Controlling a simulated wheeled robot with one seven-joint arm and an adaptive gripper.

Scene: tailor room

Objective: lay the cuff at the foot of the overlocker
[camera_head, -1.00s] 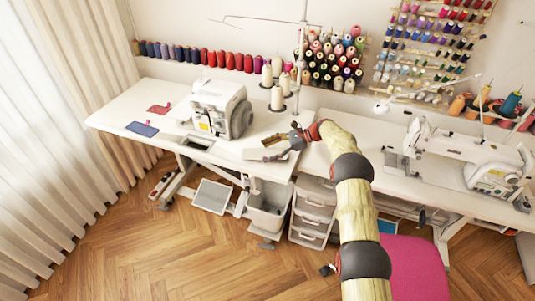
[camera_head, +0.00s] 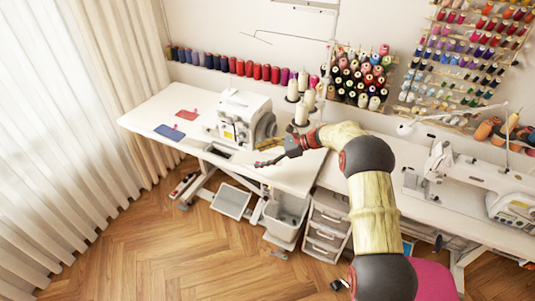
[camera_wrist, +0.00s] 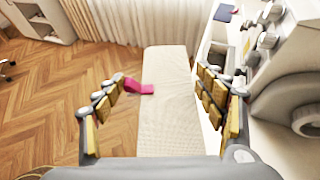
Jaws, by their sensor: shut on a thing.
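A long pale beige quilted strip (camera_wrist: 166,115), which I take to be the cuff, lies between the fingers of my gripper (camera_wrist: 160,100). In the head view my gripper (camera_head: 270,160) is near the table's front edge, just right and in front of the overlocker (camera_head: 243,119). There the strip is small and hard to make out. The white overlocker also fills the right side of the wrist view (camera_wrist: 283,60), beside the right finger.
A red cloth (camera_head: 187,114) and a blue cloth (camera_head: 168,132) lie on the white table (camera_head: 147,118), left of the overlocker. Thread cones (camera_head: 301,115) stand behind my gripper. Another sewing machine (camera_head: 480,177) is at the right. Wooden floor (camera_wrist: 60,90) shows left of the strip.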

